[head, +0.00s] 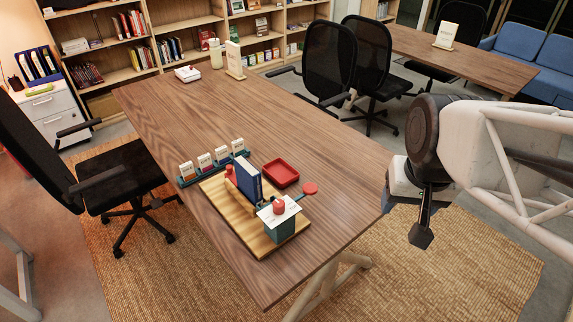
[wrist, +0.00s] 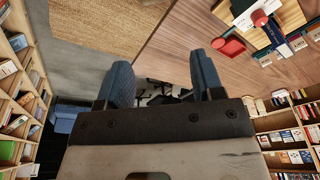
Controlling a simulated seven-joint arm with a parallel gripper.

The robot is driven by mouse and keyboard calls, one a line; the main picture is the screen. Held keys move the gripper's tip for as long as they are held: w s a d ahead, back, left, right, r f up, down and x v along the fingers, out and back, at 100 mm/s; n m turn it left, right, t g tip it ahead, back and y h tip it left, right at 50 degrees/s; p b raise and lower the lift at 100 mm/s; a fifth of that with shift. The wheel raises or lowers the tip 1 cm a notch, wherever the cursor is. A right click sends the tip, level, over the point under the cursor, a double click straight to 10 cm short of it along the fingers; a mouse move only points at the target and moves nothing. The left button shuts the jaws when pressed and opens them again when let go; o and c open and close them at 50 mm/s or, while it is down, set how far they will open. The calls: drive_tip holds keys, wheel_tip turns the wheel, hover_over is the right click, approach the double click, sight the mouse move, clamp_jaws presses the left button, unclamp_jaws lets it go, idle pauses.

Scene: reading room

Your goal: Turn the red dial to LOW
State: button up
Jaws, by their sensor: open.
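The red dial (head: 278,207) sits on the white top plate (head: 290,212) of a small teal box (head: 283,227), at the right front of a wooden board on the table. The markings on the plate are too small to read, so I cannot tell its setting. The dial also shows in the wrist view (wrist: 259,17), near the top right. My gripper (head: 421,238) is off the table's right edge, well to the right of the dial. In the wrist view its two blue fingers (wrist: 162,80) are apart with nothing between them.
The wooden board (head: 233,218) also bears a blue book. A flat red disc (head: 310,188) sticks out beside the dial box. A red tray (head: 281,173) and a rack of small white cards (head: 205,162) stand behind. The table's far half is mostly clear. Chairs stand around it.

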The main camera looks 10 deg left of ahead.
drive_tip(key=w+a+f+m+g, duration=0.1)
drive_tip(key=w+a+f, duration=0.5)
drive_tip(key=w+a, duration=0.5)
drive_tip(key=m+g, duration=0.1)
drive_tip(key=m, duration=0.1)
hover_over(279, 203)
wheel_tip(279, 203, down, 9)
drive_tip(key=shift+a+f, duration=0.1)
drive_tip(key=shift+f, duration=0.15)
drive_tip(key=shift+f, duration=3.75)
drive_tip(key=c, duration=0.9)
